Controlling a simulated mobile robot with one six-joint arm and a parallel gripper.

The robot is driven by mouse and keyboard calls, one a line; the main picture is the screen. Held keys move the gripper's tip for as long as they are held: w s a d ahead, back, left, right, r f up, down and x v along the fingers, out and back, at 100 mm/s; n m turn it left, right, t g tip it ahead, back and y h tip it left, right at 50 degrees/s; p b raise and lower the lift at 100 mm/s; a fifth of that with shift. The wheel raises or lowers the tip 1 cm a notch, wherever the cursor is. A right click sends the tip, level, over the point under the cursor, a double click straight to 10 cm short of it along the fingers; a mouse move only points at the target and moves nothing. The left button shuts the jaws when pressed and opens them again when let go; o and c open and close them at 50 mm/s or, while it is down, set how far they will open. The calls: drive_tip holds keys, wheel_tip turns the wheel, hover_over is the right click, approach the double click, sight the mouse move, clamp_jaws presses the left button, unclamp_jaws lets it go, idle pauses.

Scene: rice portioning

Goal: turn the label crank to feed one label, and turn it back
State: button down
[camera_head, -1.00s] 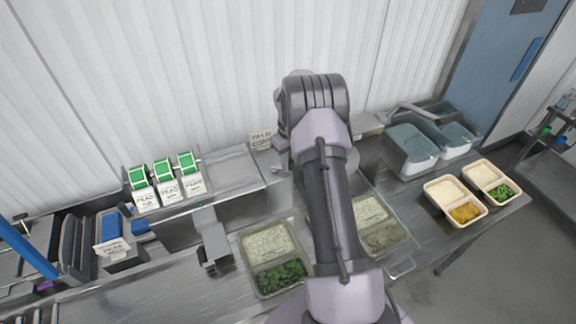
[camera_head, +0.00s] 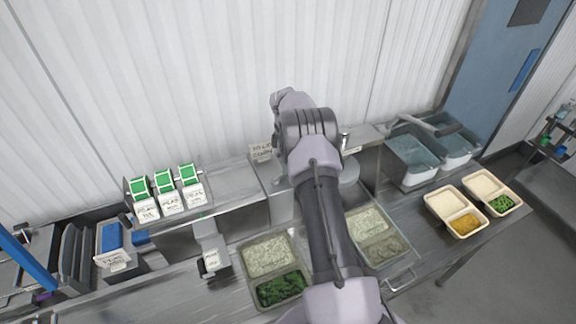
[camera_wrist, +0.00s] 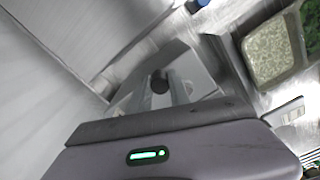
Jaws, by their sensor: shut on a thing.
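The label dispenser (camera_head: 207,232) is a narrow grey unit on the counter, left of centre in the head view. A white label (camera_head: 212,261) with dark print shows at its front end. My gripper (camera_wrist: 170,92) shows in the wrist view beyond its purple-grey housing and is shut on a dark round knob, which looks like the label crank (camera_wrist: 159,82). The rest of the crank cannot be made out. In the head view my arm hides the gripper and the crank.
Trays with rice and greens (camera_head: 268,255) stand on the counter beside my arm. Filled two-part trays (camera_head: 455,212) and clear tubs (camera_head: 412,155) are at right. A white wall (camera_head: 220,70) rises behind.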

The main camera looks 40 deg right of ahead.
drive_tip(key=shift+w+n, duration=0.45)
drive_tip(key=shift+n, duration=0.55)
drive_tip(key=c, duration=1.2)
unclamp_jaws()
drive_tip(key=shift+w+a, duration=0.1)
drive_tip(key=shift+r, duration=0.1)
wheel_tip(320, 180, up, 17)
drive_tip(key=p, duration=0.1)
drive_tip(key=shift+r, duration=0.15)
